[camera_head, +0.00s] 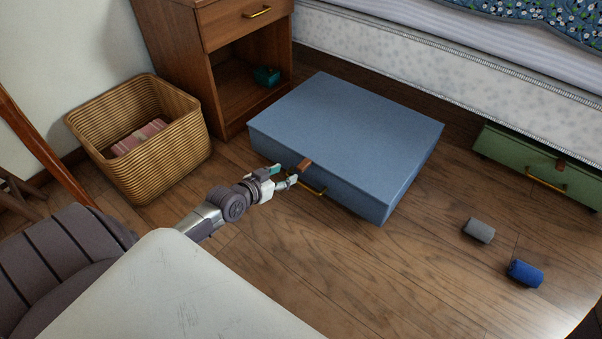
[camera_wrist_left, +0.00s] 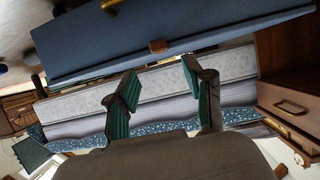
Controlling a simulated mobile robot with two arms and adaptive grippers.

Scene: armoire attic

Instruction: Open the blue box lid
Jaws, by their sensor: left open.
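The blue box (camera_head: 345,130) lies on the wooden floor with its lid shut. A brown leather tab (camera_head: 305,164) sits at the lid's front edge, above a gold handle (camera_head: 312,188) on the front face. My left gripper (camera_head: 285,174) is open and empty just in front of the box, close to the tab's left side. In the left wrist view the tab (camera_wrist_left: 158,46) shows on the blue box (camera_wrist_left: 200,22), beyond and between the open fingers (camera_wrist_left: 165,88). I cannot tell whether a finger touches the box. My right gripper is not in view.
A wicker basket (camera_head: 160,160) with striped cloth stands left. A wooden nightstand (camera_head: 190,55) and the bed (camera_head: 460,75) stand behind the box. A green case (camera_head: 540,166) is under the bed. Grey (camera_head: 478,231) and blue (camera_head: 525,273) rolls lie on otherwise clear floor at right.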

